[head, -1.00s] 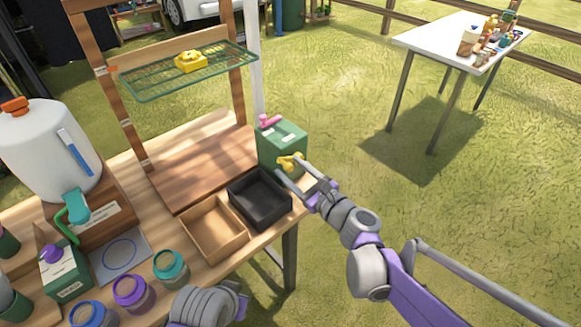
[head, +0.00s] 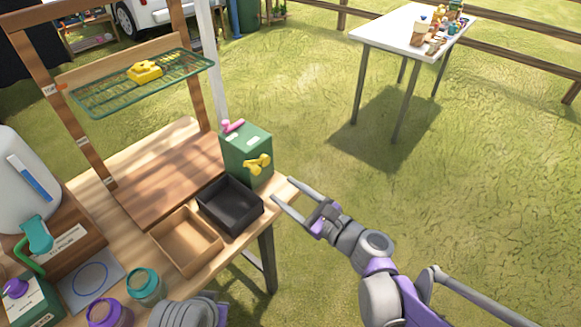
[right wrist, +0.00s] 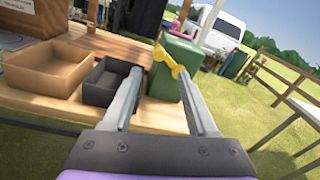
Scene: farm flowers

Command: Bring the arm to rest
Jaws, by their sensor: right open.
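My right gripper (head: 283,189) is open and empty, just off the right edge of the wooden workbench in the head view. Its two fingers also show in the right wrist view (right wrist: 160,75), apart with nothing between them. They point toward a green box (head: 246,153) with a yellow handle (head: 258,165) on its side and a pink piece on top. In the head view there is a gap between the fingertips and the yellow handle. A grey rounded arm part of mine shows at the bottom edge, but the left gripper's fingers are not seen.
A black tray (head: 212,208) and a brown tray (head: 165,239) sit on the bench (head: 204,264) near its right corner. A wire shelf (head: 110,95) holds a yellow object (head: 145,71). Jars stand at the lower left. Grass lies open to the right; a white table (head: 390,38) stands beyond.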

